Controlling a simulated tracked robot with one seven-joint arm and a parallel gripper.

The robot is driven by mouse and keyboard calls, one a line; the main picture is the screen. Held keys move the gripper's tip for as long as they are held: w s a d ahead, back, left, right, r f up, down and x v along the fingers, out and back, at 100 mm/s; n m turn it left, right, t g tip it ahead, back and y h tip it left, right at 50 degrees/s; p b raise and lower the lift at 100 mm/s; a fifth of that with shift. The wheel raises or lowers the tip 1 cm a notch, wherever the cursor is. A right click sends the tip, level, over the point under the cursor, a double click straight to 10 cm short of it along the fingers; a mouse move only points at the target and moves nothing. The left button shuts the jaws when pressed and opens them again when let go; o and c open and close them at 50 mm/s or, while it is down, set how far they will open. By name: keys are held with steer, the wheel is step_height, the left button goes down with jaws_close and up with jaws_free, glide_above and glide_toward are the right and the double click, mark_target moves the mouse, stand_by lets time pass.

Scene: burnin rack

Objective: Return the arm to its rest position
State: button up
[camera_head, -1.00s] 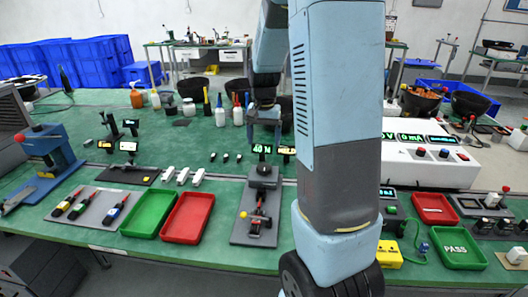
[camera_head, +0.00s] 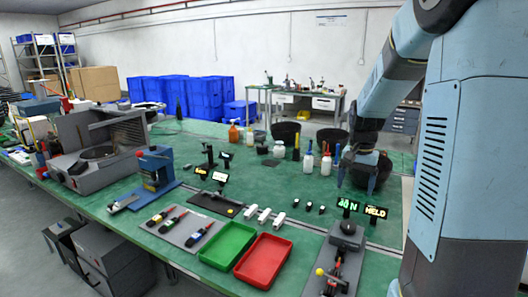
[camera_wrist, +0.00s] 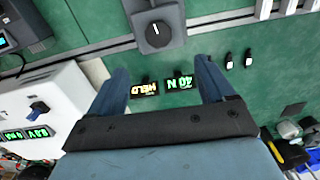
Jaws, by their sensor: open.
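My arm, light blue, fills the right side of the head view. My gripper (camera_head: 362,172) hangs over the green bench (camera_head: 225,180), beyond two small lit displays, one reading 40 N (camera_head: 347,204) and one reading HELD (camera_head: 376,211). In the wrist view my gripper (camera_wrist: 163,78) has its two blue fingers wide apart with nothing between them touching. The same displays show below, between the fingers, upside down in that view.
A green tray (camera_head: 228,247) and a red tray (camera_head: 264,261) lie at the bench front. Bottles (camera_head: 308,163) and dark bins (camera_head: 331,141) stand behind the gripper. A white instrument (camera_wrist: 88,105) stands at left in the wrist view.

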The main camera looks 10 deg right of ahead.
steer(key=s+a+r+n+t, duration=0.1)
steer(key=s+a+r+n, duration=0.1)
steer(key=s, duration=0.5)
steer(key=s+a+r+n+t, duration=0.2)
steer(key=s+a+r, duration=0.3)
steer(key=s, duration=0.3)
steer(key=s+a+r+n+t, duration=0.2)
steer(key=s+a+r+n, duration=0.1)
steer(key=s, duration=0.4)
step_height(320, 180, up, 2)
steer(key=shift+s+a+r, duration=0.15)
steer(key=shift+s+a, duration=0.25)
steer(key=shift+a, duration=0.25)
stand_by(1.8)
